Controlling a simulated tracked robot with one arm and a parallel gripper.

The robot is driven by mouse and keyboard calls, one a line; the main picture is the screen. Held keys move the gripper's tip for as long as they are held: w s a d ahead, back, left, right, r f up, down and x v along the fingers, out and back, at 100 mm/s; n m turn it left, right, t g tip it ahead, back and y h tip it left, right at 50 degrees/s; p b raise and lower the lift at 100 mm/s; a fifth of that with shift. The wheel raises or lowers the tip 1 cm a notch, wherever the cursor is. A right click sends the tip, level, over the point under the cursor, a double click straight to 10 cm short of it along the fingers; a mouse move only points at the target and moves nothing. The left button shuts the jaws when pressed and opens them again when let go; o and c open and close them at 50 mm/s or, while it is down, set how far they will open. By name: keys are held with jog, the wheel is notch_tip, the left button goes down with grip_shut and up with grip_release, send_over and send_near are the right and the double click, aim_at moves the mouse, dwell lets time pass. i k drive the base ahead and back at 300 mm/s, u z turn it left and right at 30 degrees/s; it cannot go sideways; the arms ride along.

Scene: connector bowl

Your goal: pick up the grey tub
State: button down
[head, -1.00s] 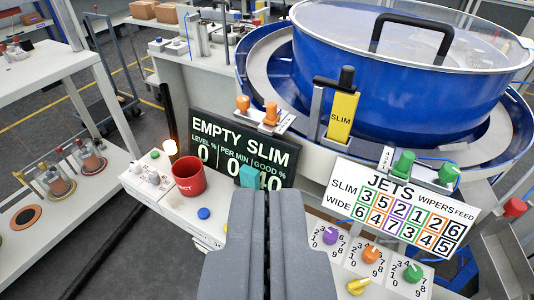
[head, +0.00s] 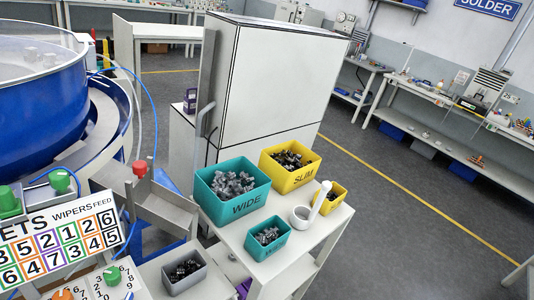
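The grey tub (head: 186,285) is a small open box with dark pieces in it. It stands at the bottom, left of centre, on a white surface beside the chute of the blue bowl machine. Nothing touches it from above in this view. My gripper does not show in the current head view, so its fingers cannot be seen.
A white cart (head: 335,225) to the right holds a teal WIDE bin (head: 245,207), a yellow SLIM bin (head: 291,182), a smaller teal bin (head: 267,251), a small yellow bin (head: 336,205) and a white scoop (head: 303,215). The JETS sign (head: 62,245) and green knob (head: 112,275) stand left of the tub.

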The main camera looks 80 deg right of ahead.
aim_at(185, 272)
jog(key=z, duration=0.45)
jog(key=k, duration=1.1)
jog(key=z, duration=1.15)
jog(key=i, duration=0.85)
jog(key=u, duration=0.15)
